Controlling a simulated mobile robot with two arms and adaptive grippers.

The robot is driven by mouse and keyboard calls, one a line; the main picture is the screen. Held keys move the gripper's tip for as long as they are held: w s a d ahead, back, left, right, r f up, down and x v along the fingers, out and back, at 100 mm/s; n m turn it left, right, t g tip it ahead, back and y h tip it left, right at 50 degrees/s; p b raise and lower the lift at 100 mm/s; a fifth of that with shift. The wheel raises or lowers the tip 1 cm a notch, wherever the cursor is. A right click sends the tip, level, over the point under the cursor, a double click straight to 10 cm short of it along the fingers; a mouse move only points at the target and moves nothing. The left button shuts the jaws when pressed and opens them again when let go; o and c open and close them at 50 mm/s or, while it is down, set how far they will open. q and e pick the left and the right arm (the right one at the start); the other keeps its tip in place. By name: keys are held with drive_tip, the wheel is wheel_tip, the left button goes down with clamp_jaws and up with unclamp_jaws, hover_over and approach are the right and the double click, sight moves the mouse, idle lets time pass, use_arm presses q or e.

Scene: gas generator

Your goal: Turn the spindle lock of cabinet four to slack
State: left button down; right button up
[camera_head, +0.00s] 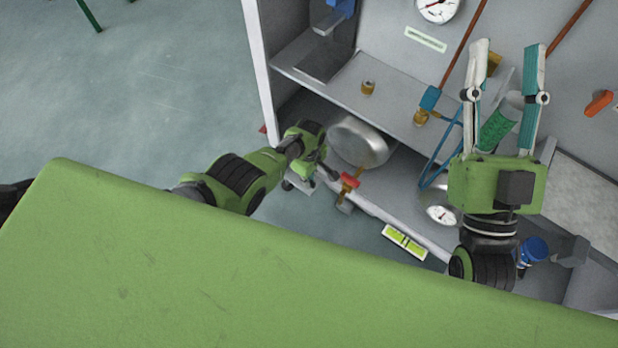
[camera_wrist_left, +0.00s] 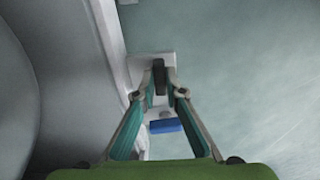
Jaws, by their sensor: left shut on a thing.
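The left wrist view shows a dark upright handle (camera_wrist_left: 160,72) on a pale plate (camera_wrist_left: 140,64) beside a white cabinet edge (camera_wrist_left: 108,30). It looks like the spindle lock, but no label is readable. My left gripper (camera_wrist_left: 161,92) is shut on this handle, with the teal finger pads at either side of it. In the head view my left gripper (camera_head: 300,184) is low at the cabinet's (camera_head: 262,70) front left, its fingertips mostly hidden. My right gripper (camera_head: 507,58) has its two fingers wide apart, in front of the shelves, with no thing clearly held.
A brass valve with a red handle (camera_head: 350,181) and a round metal vessel (camera_head: 357,142) are close to my left gripper. A blue part (camera_wrist_left: 166,126) lies below the handle. A green cylinder (camera_head: 498,126) shows behind my right fingers.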

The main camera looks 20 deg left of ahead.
use_arm(q)
drive_tip(key=shift+a, duration=0.1)
idle(0.5)
drive_tip(key=c, duration=2.1)
unclamp_jaws()
drive_tip(key=shift+r, duration=0.15)
drive_tip(key=shift+w+r, duration=0.1)
drive_tip(key=shift+r, duration=0.4)
wheel_tip(320, 180, up, 11)
drive_tip(key=shift+f, duration=0.15)
